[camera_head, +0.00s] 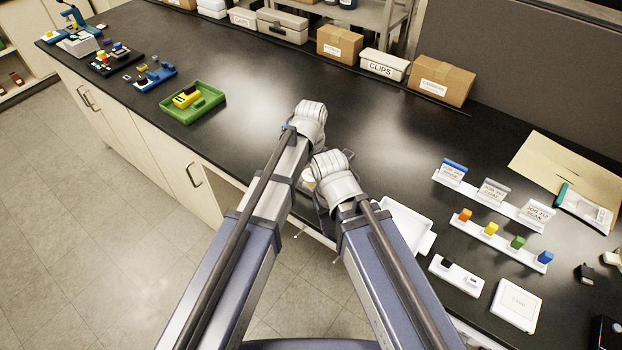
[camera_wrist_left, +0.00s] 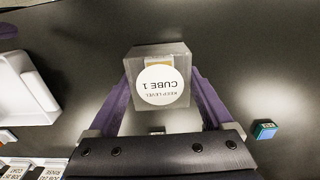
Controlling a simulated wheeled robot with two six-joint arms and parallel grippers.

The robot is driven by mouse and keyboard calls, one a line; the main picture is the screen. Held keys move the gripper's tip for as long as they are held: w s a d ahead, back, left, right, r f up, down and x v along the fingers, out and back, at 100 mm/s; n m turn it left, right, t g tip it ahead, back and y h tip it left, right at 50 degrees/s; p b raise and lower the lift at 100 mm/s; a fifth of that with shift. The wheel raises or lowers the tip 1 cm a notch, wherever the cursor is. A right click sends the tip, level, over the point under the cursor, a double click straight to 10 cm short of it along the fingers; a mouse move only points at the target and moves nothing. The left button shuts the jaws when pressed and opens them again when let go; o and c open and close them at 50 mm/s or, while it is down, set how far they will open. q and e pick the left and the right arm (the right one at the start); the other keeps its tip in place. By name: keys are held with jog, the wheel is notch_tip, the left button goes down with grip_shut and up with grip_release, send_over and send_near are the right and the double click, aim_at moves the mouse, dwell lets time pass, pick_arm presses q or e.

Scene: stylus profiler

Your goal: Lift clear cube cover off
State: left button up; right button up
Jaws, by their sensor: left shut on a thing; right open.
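The clear cube cover (camera_wrist_left: 158,55) looks like a greyish see-through box in the left wrist view. Its top bears a round white label reading "KEEP LEVEL CUBE 1", upside down there. My left gripper (camera_wrist_left: 161,82) is shut on it, with one purple finger against each side. Something yellowish shows faintly through the cover above the label. I cannot tell whether the cover touches the bench. In the head view my arms hide the cover and the left fingers. My right gripper (camera_head: 322,203) is open, mostly hidden beside its own wrist near the bench's front edge.
A white tray (camera_head: 423,243) lies right of my arms. Further right stand label cards (camera_head: 491,190), a strip of coloured blocks (camera_head: 487,231) and a white box (camera_head: 516,304). A green tray (camera_head: 207,105) is at left. Boxes line the back; the bench's middle is clear.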

aim_at(311, 175)
pick_arm(q)
jog(key=c, duration=0.3)
jog(key=shift+r, duration=0.15)
pick_arm(e)
jog(key=shift+r, duration=0.15)
pick_arm(q)
notch_tip(311, 175, up, 10)
jog(key=p, duration=1)
pick_arm(e)
notch_tip(311, 175, up, 10)
